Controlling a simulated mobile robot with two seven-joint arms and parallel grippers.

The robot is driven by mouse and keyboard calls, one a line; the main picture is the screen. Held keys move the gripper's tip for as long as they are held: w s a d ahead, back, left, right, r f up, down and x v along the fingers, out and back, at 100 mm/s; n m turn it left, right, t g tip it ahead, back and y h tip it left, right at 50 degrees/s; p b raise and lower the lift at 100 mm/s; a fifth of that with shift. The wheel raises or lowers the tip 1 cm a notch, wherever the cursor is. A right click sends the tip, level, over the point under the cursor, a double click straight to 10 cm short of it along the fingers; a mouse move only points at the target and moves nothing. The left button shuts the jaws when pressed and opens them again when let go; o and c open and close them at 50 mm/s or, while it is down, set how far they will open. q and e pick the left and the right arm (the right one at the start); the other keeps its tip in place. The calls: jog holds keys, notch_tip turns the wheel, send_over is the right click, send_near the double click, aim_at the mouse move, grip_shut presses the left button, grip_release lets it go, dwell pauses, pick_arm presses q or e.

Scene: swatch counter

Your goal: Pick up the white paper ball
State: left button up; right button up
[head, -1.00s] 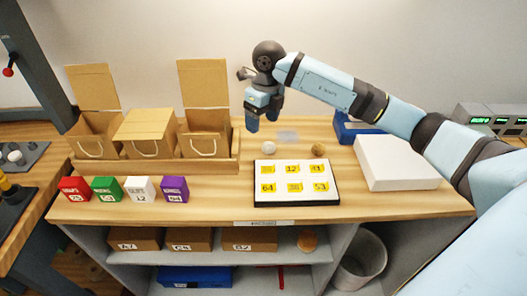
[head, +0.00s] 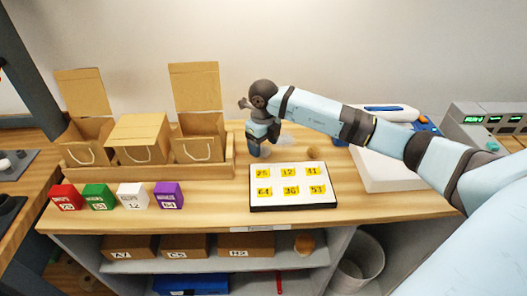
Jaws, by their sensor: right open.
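The white paper ball (head: 266,154) lies on the wooden counter behind the white board with yellow number labels. It is small and mostly hidden by my right gripper (head: 257,150). The right gripper comes down from above with its fingers pointing at the counter, right at the ball. It is open. I cannot tell whether the fingers touch the ball or stand around it. My left gripper is not in view.
The labelled board (head: 292,203) lies just in front. A brown ball (head: 313,153) lies to the right, near a large white box (head: 392,172). Open cardboard boxes (head: 200,149) stand in a wooden tray to the left. Coloured cubes (head: 169,195) line the front left.

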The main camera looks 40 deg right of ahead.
notch_tip(320, 180, down, 3)
jog(key=shift+r, duration=0.15)
jog(key=shift+c, duration=0.4)
jog(key=c, duration=0.9)
jog(key=shift+r, duration=0.1)
